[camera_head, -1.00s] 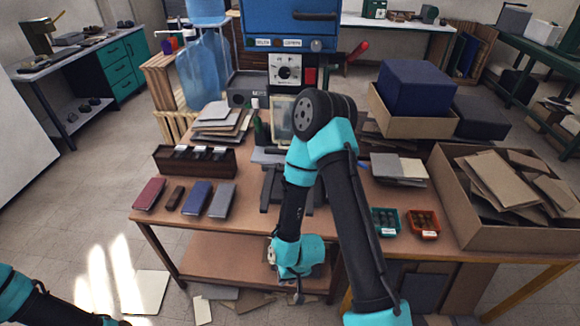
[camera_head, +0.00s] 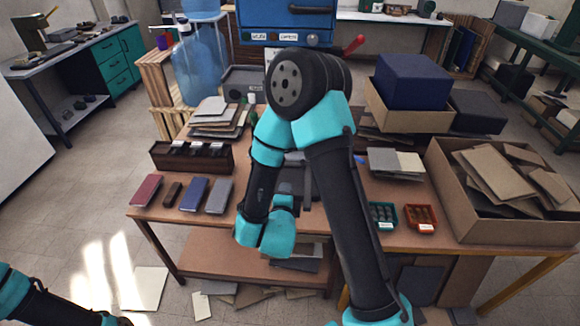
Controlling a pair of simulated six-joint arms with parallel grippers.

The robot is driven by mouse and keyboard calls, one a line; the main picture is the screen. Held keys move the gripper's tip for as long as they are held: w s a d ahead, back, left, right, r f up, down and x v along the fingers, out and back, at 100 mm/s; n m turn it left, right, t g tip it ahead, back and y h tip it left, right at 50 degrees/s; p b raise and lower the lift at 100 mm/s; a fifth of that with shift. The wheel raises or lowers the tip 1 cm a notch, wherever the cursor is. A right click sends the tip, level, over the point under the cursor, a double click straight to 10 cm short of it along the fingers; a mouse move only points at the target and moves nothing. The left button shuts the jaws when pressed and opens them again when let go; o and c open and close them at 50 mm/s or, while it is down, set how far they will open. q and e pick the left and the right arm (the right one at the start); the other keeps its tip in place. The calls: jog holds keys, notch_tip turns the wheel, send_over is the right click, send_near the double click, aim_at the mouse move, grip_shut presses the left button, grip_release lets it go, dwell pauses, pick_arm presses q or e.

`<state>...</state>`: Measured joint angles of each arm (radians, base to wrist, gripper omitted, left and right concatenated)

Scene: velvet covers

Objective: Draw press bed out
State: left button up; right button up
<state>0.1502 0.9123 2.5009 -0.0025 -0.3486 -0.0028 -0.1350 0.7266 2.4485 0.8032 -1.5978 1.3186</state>
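The press is a blue machine (camera_head: 290,25) with a dark handle and a red lever, standing at the back middle of the brown table. My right arm covers most of its lower part. A dark grey piece of its base or bed (camera_head: 312,185) shows between my arm links; how far out the bed is I cannot tell. My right gripper (camera_head: 287,186) is mostly hidden behind its cyan wrist, in front of the press base, pointing away from the camera. Its fingers and any contact are unclear. My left arm lies at the bottom left; its gripper is not visible.
The brown table (camera_head: 330,226) holds a dark tool box (camera_head: 192,158), several small books at the front left, and two small trays (camera_head: 420,218) at the front right. A cardboard box (camera_head: 500,205) stands at the right. Scraps lie on the lower shelf and floor.

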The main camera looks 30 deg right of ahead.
aim_at(290, 166)
dwell(0.3)
jog(key=x, duration=1.7)
jog(key=shift+w, duration=0.25)
grip_shut()
